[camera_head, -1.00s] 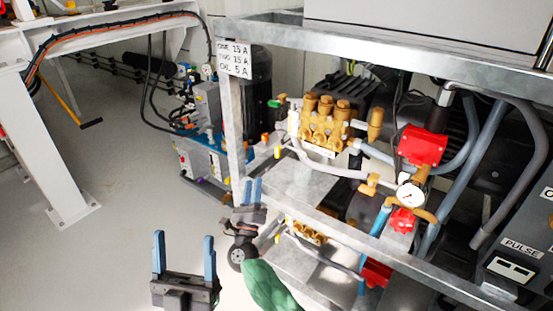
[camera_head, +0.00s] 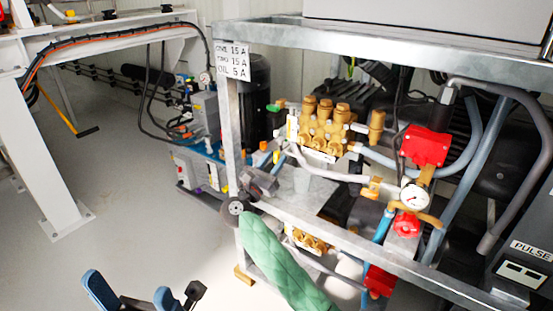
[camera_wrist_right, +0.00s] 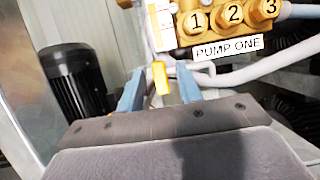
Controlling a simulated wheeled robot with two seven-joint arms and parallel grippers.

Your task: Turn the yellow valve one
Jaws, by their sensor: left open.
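The yellow valve handle (camera_wrist_right: 161,78) shows in the right wrist view, just below the brass pump block (camera_wrist_right: 225,20) and left of the label "PUMP ONE" (camera_wrist_right: 228,48). My right gripper (camera_wrist_right: 158,73) is open, with one blue finger on each side of the handle. I cannot tell whether either finger touches it. In the head view, my right gripper (camera_head: 279,160) is at the left end of the upper pump, reaching inside the metal frame; its green-sleeved arm comes from below. My left gripper (camera_head: 133,294) is open and empty at the bottom left, partly cut off.
The metal frame (camera_head: 230,120) has an upright and a lower rail close to my right wrist. A red box (camera_head: 425,146), a pressure gauge (camera_head: 414,197) and a red knob (camera_head: 407,223) lie to the right. The floor (camera_head: 130,215) at left is clear.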

